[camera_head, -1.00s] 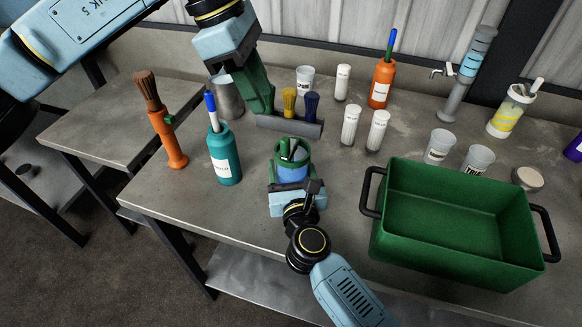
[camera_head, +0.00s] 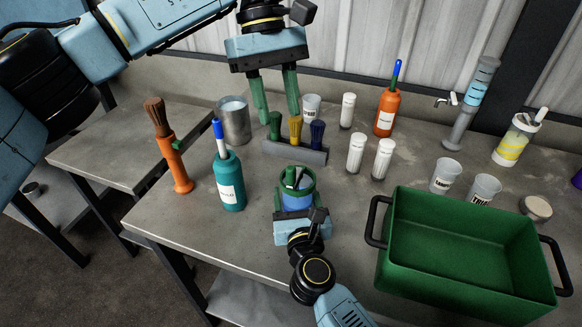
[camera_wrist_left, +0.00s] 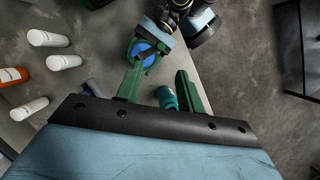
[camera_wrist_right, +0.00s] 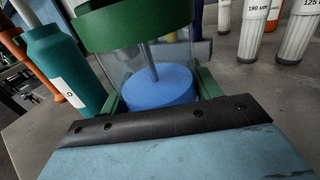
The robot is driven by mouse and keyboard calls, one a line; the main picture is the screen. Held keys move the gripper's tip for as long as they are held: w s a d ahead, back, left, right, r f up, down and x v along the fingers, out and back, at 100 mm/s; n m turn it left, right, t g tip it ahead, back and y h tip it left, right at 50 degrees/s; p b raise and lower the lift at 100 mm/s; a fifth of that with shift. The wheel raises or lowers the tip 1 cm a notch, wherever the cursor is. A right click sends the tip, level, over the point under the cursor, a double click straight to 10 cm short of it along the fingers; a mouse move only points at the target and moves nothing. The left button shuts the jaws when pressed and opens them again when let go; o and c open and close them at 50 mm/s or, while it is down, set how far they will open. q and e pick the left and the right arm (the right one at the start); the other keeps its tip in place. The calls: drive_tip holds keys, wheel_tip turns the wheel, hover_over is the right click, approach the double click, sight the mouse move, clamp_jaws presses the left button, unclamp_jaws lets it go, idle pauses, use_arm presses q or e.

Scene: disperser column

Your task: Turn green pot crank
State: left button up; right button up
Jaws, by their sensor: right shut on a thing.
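A clear pot with a green rim (camera_head: 305,177) and blue contents stands in the jaws of my right gripper (camera_head: 297,203), near the table's front edge. It fills the right wrist view, with its green rim (camera_wrist_right: 135,25), blue contents (camera_wrist_right: 158,86) and a thin rod inside. I cannot make out a crank on it. My left gripper (camera_head: 279,112) is open and empty, pointing down above the back of a small rack (camera_head: 290,150). The rack holds a green piece (camera_head: 276,126), a yellow one (camera_head: 295,129) and a blue one (camera_head: 317,133).
A teal bottle (camera_head: 228,182) and an orange brush holder (camera_head: 176,165) stand left of the pot. A metal cup (camera_head: 234,121) is behind. White containers (camera_head: 356,153) stand behind right, and a green crate (camera_head: 460,255) takes the front right.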

sight(290, 167)
use_arm(q)
drive_tip(key=shift+m, duration=0.6)
drive_tip(key=x, duration=1.1)
drive_tip(key=shift+s+f, duration=0.1)
drive_tip(key=shift+f, duration=0.2)
drive_tip(key=shift+c, duration=0.4)
clamp_jaws()
